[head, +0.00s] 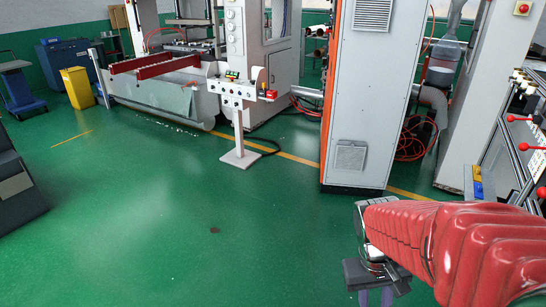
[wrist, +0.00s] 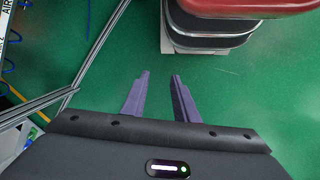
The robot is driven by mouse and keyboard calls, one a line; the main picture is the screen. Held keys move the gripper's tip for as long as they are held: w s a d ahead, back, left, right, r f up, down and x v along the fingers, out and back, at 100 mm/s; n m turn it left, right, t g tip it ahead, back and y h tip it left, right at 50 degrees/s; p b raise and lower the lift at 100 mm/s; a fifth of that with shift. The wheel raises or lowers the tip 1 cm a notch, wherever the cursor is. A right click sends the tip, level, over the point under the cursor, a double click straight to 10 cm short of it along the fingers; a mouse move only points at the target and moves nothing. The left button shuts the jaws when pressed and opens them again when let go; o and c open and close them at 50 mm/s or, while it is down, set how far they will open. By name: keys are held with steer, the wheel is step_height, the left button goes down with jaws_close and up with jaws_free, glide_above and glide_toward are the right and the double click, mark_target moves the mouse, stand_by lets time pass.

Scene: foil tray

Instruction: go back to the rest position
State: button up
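My gripper (wrist: 161,82) shows in the wrist view with its two purple-grey fingers apart and nothing between them. Green floor lies beyond the fingertips. In the head view my gripper (head: 376,296) hangs at the lower right, at the end of my red-sleeved arm, its fingers partly cut off by the bottom edge. No foil tray shows in either view.
A tall grey cabinet (head: 362,95) stands behind my arm. A framed station with red-knobbed levers (head: 520,119) is close at the right. A control pedestal (head: 238,135) stands mid-floor. The green floor (head: 170,220) at the left and centre is clear.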

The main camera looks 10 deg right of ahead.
steer(key=a+r+n+t+y, duration=0.1)
steer(key=a+r+t, duration=0.6)
steer(key=a+r, duration=0.6)
steer(key=shift+w+r+n+y, duration=0.15)
steer(key=shift+r+n+y, duration=0.15)
steer(key=shift+n+y, duration=0.1)
stand_by(0.7)
